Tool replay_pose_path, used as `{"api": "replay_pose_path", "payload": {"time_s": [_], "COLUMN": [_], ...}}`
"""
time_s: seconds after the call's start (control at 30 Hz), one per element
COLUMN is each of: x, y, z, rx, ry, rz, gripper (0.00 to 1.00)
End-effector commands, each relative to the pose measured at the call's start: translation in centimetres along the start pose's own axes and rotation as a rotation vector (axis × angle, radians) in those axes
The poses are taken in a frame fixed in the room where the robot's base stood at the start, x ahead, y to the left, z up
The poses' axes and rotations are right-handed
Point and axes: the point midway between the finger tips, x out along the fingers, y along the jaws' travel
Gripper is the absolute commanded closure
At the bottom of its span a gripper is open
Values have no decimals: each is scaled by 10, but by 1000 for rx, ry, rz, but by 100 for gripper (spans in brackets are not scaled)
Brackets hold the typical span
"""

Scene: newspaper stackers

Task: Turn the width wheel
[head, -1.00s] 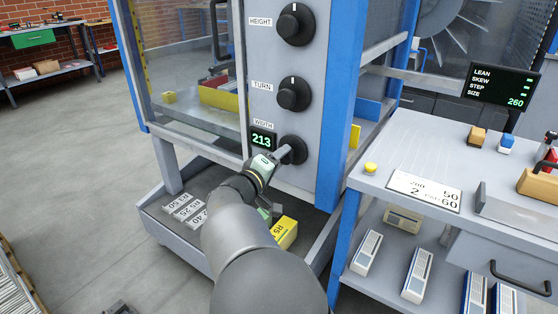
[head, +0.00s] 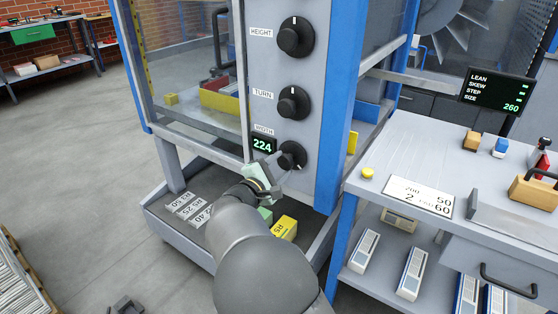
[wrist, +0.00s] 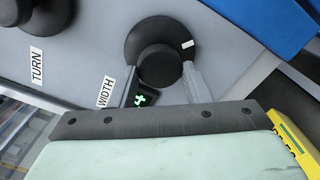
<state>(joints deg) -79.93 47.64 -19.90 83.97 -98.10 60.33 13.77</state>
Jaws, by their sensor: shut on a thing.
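The width wheel (head: 292,155) is the lowest of three black knobs on the grey machine panel, beside the label WIDTH. The display (head: 263,145) to its left reads 224 in green. My gripper (head: 279,158) is at the wheel, with its fingers shut on it. In the wrist view, the wheel (wrist: 160,60) sits between the two grey fingertips, and its white mark points up and to the right. The display is partly hidden there by a finger.
The turn knob (head: 293,103) and height knob (head: 295,37) are above on the same panel. A blue post (head: 338,130) stands close to the right, then a bench (head: 400,165) with a number card (head: 417,196). A lower tray (head: 170,222) holds labelled blocks.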

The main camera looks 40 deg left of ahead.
Motion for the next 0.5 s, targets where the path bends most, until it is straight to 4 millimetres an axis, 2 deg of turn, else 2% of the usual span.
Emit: {"api": "replay_pose_path", "payload": {"time_s": [0.5], "x": [-1], "y": [0], "z": [2], "rx": [-495], "ry": [2], "rz": [-3], "gripper": [79]}}
